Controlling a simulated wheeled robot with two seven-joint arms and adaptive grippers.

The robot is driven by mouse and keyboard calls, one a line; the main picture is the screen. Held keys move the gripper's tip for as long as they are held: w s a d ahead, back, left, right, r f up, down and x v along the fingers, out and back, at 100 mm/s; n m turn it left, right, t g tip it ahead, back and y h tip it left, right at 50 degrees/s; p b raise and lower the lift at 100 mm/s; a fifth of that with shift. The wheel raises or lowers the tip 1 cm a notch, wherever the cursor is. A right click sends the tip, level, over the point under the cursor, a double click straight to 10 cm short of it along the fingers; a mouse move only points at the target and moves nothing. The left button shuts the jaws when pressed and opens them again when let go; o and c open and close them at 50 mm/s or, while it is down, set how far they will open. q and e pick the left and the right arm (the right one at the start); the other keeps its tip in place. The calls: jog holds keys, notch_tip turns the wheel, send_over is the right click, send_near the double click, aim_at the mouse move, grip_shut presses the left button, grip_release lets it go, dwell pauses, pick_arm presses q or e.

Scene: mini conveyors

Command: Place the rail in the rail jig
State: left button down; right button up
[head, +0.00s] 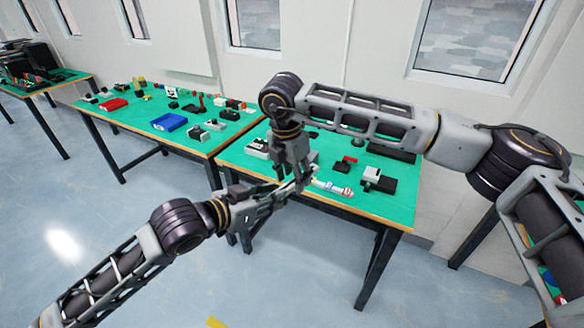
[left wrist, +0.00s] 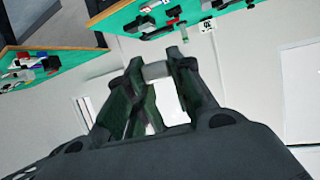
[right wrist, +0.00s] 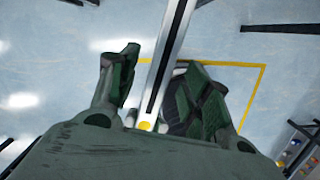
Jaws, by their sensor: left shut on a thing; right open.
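The rail is a long silver bar with a dark slot (right wrist: 172,50), seen in the right wrist view running from the top edge down between my right fingers. My left gripper (head: 290,187) is shut on a light grey piece, probably the rail, which shows between its fingertips in the left wrist view (left wrist: 155,71). My right gripper (head: 304,184) points down beside the left one, its fingers apart on either side of the bar (right wrist: 158,75). Whether they touch it is unclear. The rail is mostly hidden in the head view. I cannot tell which item is the rail jig.
The near green table (head: 335,213) carries a grey-and-black block (head: 378,180), a red-and-black part (head: 345,164) and a white piece with coloured marks (head: 333,188) near its front edge. Another green table holds a blue tray (head: 169,122) and a red box (head: 113,104). Floor in front is clear.

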jog(key=shift+f, duration=0.35)
grip_shut()
pick_arm(q)
jog(key=c, duration=1.2)
grip_release()
jog(key=shift+o, duration=0.2)
jog(key=shift+r, duration=0.1)
notch_tip(320, 180, up, 10)
jog(key=shift+f, duration=0.2)
